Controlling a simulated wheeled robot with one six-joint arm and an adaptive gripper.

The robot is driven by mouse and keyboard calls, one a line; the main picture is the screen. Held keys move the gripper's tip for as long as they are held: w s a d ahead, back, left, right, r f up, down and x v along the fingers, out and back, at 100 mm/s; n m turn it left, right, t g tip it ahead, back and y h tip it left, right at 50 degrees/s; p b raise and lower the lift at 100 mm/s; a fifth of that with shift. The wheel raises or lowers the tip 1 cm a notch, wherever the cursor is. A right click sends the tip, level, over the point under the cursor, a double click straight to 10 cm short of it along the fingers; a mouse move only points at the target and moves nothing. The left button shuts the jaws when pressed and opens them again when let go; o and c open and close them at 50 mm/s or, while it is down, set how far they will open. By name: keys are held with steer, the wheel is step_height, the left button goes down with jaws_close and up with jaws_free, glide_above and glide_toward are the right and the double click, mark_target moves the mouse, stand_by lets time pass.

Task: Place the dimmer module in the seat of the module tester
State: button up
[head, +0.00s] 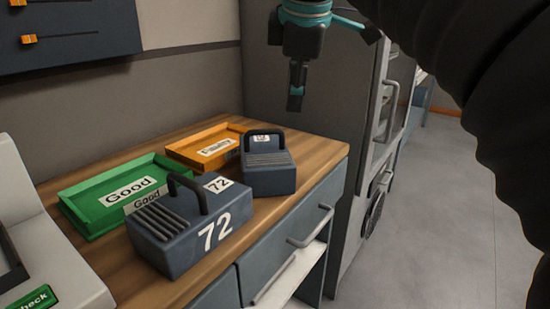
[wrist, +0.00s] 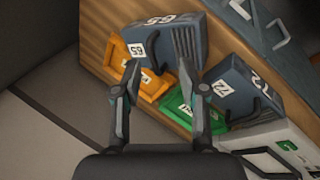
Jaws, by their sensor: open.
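A dark blue dimmer module (head: 192,232) with a black top handle and a white "72" stands at the front of the wooden counter. A second similar module (head: 268,175) stands behind it to the right; its number is hard to read in the head view. In the wrist view the second module (wrist: 165,42) is at the top and module 72 (wrist: 237,88) at the right. The pale module tester (head: 60,262) is cut off at the left edge, so its seat is not clear. My gripper (head: 296,100) hangs open and empty above and behind the second module.
A green "Good" tray (head: 85,222) and an orange tray (head: 195,160) lie on the counter (head: 312,150) behind the modules. Drawers with handles are below. A tall grey cabinet (head: 345,150) stands beside the counter's right end. The floor at right is clear.

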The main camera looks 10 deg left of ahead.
mark_target(264, 132)
steer(key=a+r+n, duration=0.2)
steer(key=a, duration=0.2)
steer(key=b+x, duration=0.1)
steer(key=x, duration=0.7)
steer(key=shift+s+a, duration=0.1)
steer(key=shift+a+b+x, duration=0.15)
steer(key=shift+b+x, duration=0.15)
steer(key=shift+x, duration=1.1)
steer(key=shift+a+b+x, duration=0.15)
steer(key=shift+b+x, duration=0.1)
steer(key=shift+x, duration=1.2)
jaws_close()
steer(key=shift+r, duration=0.15)
